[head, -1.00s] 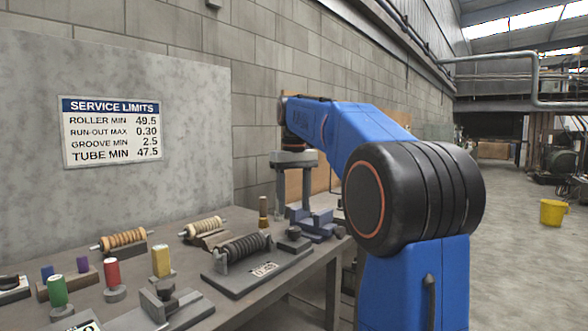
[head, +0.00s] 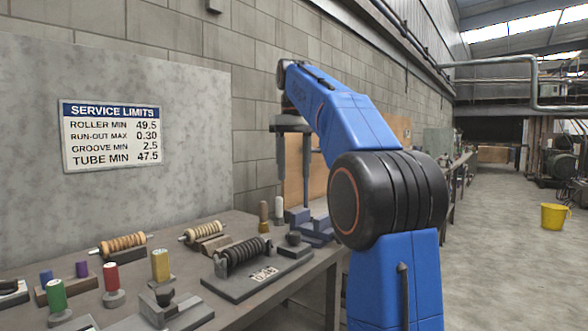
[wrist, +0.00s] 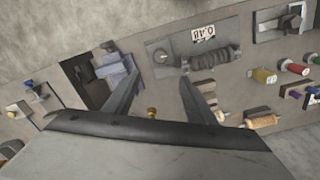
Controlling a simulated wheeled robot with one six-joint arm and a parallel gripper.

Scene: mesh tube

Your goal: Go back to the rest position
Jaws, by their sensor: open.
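My gripper (head: 292,190) hangs from my blue arm above the back right part of the bench in the head view, pointing down. In the wrist view its two dark fingers (wrist: 157,72) stand well apart with nothing held between them. The grey bench (wrist: 140,100) lies below, clear of the fingers. A small brass-coloured piece (wrist: 152,112) shows on the bench between the fingers in the wrist view.
A dark ribbed roller (head: 243,252) rests on a grey plate with a tag. Two ringed rollers, coloured cylinders and a blue-grey fixture (head: 312,226) also stand on the bench. A limits sign (head: 111,136) hangs behind. A yellow bucket (head: 553,216) stands on open floor at right.

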